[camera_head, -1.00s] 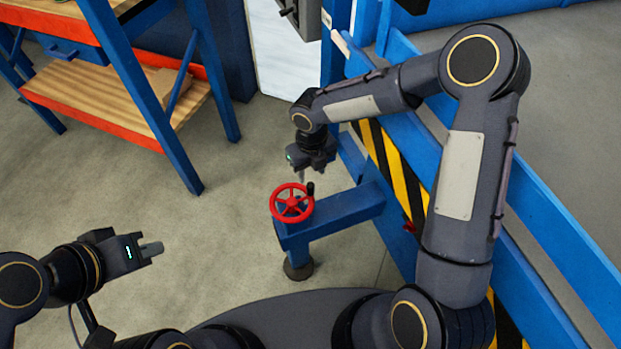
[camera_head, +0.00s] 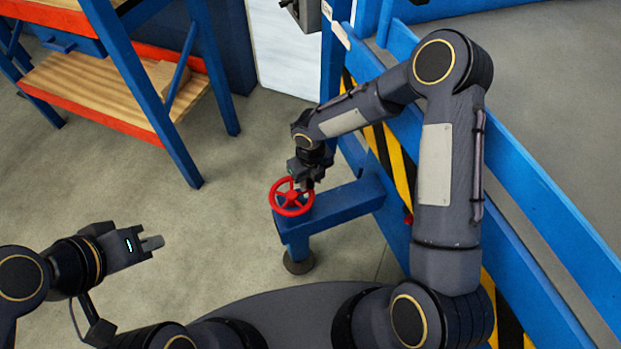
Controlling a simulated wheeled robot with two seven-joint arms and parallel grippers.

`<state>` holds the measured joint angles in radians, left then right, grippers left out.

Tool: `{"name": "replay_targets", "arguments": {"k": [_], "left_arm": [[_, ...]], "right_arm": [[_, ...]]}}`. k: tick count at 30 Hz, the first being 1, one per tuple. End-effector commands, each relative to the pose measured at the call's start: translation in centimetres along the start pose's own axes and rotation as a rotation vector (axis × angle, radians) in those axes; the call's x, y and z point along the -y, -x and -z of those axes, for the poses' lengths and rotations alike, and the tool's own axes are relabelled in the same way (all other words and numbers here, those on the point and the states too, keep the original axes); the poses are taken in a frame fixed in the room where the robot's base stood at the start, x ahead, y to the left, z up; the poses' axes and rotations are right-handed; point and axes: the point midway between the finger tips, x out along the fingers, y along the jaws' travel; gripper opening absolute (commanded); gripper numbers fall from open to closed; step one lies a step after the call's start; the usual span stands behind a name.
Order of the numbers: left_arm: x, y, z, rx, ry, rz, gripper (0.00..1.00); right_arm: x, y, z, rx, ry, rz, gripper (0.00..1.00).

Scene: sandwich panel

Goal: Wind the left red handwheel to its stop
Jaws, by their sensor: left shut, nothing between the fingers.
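The red handwheel (camera_head: 280,208) sits on top of the end of a blue bracket. It is a round rim with spokes and faces up. My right gripper (camera_head: 304,184) points down at the wheel's far right rim, where it hides the black crank knob. I cannot tell whether its fingers are closed on the knob or only around or beside it. My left gripper (camera_head: 153,243) is shut and empty, held out over the floor at the lower left, well apart from the wheel.
The blue bracket (camera_head: 345,197) runs right from the wheel to a blue frame with yellow and black stripes (camera_head: 403,182). A blue and orange workbench with a wooden shelf (camera_head: 95,92) stands at the upper left. The floor (camera_head: 190,225) between is clear.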

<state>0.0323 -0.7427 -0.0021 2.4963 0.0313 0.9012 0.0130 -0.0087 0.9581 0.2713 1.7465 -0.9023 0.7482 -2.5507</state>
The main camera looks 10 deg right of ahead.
Motion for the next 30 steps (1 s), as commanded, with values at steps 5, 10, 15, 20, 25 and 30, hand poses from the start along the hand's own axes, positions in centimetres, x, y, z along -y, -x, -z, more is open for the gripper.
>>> {"name": "replay_targets", "arguments": {"k": [5, 10, 15, 20, 25, 30], "left_arm": [[0.0, 0.0, 0.0, 0.0, 0.0, 0.0, 0.0], [0.0, 0.0, 0.0, 0.0, 0.0, 0.0, 0.0], [0.1, -0.1, -0.1, 0.0, 0.0, 0.0, 0.0], [0.2, -0.4, -0.2, 0.0, 0.0, 0.0, 0.0], [0.4, -0.9, -0.5, 0.0, 0.0, 0.0, 0.0], [0.7, -1.5, -0.8, 0.0, 0.0, 0.0, 0.0]], "right_arm": [[0.0, 0.0, 0.0, 0.0, -0.001, 0.0, 0.1], [0.0, 0.0, 0.0, 0.0, -0.001, 0.0, 0.0], [0.0, 0.0, 0.1, -0.001, -0.022, 0.0, 0.0], [-0.1, -0.1, 0.5, -0.001, -0.085, 0.0, 0.0], [-0.2, -0.1, 1.1, 0.0, -0.2, 0.001, 0.0], [-0.6, -0.2, 1.9, 0.001, -0.355, 0.001, 0.0]]}}
